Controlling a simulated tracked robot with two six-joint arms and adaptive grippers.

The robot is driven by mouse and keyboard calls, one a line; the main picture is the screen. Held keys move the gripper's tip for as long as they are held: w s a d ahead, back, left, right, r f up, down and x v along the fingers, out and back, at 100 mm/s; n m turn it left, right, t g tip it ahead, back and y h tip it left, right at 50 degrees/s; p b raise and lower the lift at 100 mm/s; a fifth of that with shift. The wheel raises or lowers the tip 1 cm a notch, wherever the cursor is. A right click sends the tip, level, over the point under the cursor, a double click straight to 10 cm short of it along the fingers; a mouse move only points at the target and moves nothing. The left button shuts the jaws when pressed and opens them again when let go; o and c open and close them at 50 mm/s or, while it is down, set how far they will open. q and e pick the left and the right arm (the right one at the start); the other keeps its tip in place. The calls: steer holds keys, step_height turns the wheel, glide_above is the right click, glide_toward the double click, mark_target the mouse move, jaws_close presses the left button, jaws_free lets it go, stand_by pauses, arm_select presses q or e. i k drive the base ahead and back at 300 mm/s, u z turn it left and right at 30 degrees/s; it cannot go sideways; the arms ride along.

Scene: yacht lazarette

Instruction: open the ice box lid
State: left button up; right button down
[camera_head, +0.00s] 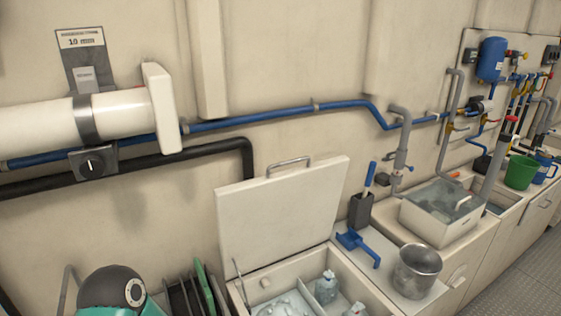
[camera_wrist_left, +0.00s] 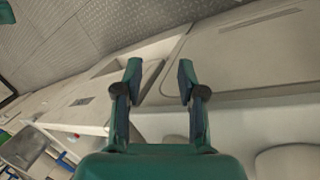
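The ice box lid (camera_head: 280,215) is a cream panel with a metal handle (camera_head: 289,166) along its top edge. In the head view it stands raised, leaning back near the wall. The ice box (camera_head: 345,268) beneath it is open, with ice and clear bottles (camera_head: 326,287) inside. My left gripper (camera_wrist_left: 159,72) is open in the left wrist view, with nothing visible between its fingers. Pale panels lie beyond the fingers; I cannot tell which is the lid. The head view shows part of my left arm at bottom left, but not its fingers. My right gripper is not in view.
A blue scoop (camera_head: 357,245), a dark holder (camera_head: 360,210) and a steel pot (camera_head: 417,270) stand right of the ice box. A pale tub (camera_head: 432,228) is farther right. Upright dark and green boards (camera_head: 205,290) stand left of it. Pipes run along the wall.

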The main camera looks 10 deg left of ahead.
mark_target(262, 221)
steer(key=z, duration=0.55)
steer(key=i, duration=0.2)
steer(key=u, duration=3.15)
steer(key=k, duration=1)
steer(key=z, duration=0.7)
steer(key=i, duration=0.3)
steer(key=z, duration=0.05)
